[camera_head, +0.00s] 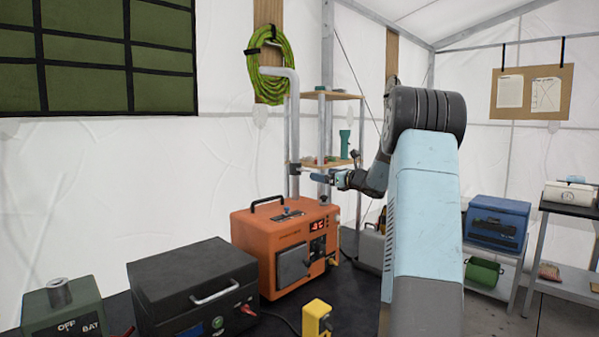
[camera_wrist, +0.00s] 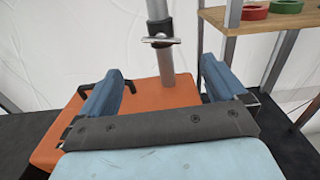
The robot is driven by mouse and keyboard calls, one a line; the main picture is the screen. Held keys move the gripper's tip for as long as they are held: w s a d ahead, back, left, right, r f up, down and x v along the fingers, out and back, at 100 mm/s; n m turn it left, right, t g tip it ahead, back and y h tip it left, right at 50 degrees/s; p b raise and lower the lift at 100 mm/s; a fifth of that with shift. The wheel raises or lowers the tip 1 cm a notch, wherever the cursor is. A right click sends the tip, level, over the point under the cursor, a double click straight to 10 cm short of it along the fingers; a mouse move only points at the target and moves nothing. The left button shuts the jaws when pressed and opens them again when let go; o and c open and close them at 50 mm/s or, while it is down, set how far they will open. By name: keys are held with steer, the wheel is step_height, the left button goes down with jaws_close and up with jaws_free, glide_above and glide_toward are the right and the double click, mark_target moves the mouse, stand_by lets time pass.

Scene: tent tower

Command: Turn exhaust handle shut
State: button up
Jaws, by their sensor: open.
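The exhaust pipe (camera_head: 294,120) is a grey vertical tube above the orange heater box (camera_head: 285,240), bent at its top. The exhaust handle (camera_wrist: 161,42) is a small metal lever on a dark collar, lying across the pipe in the wrist view. The valve collar (camera_head: 295,168) shows in the head view, with the lever partly hidden by my gripper. My gripper (camera_head: 318,177) is just right of the pipe. In the wrist view my gripper (camera_wrist: 160,68) is open and empty, its blue fingers apart on either side of the pipe, with the handle beyond the tips.
A wooden shelf (camera_head: 327,163) stands close behind the pipe. A coiled green hose (camera_head: 268,65) hangs on the wall. A black case (camera_head: 195,285) is left of the heater, and a yellow box (camera_head: 317,318) is in front. The heater's top has a black carry handle (camera_head: 268,202).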

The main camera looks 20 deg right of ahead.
mark_target(299, 175)
steer(key=w+a+m, duration=0.1)
steer(key=w, duration=0.3)
steer(key=w+a, duration=0.2)
steer(key=w, duration=0.3)
steer(key=w+a+m, duration=0.1)
steer(key=w, duration=0.3)
steer(key=shift+w+a+m, duration=0.25)
steer(key=shift+a+m, duration=0.05)
steer(key=c, duration=1.1)
steer(key=shift+o, duration=0.2)
steer(key=shift+n, duration=1.2)
steer(key=o, duration=1.1)
steer(key=shift+c, duration=0.2)
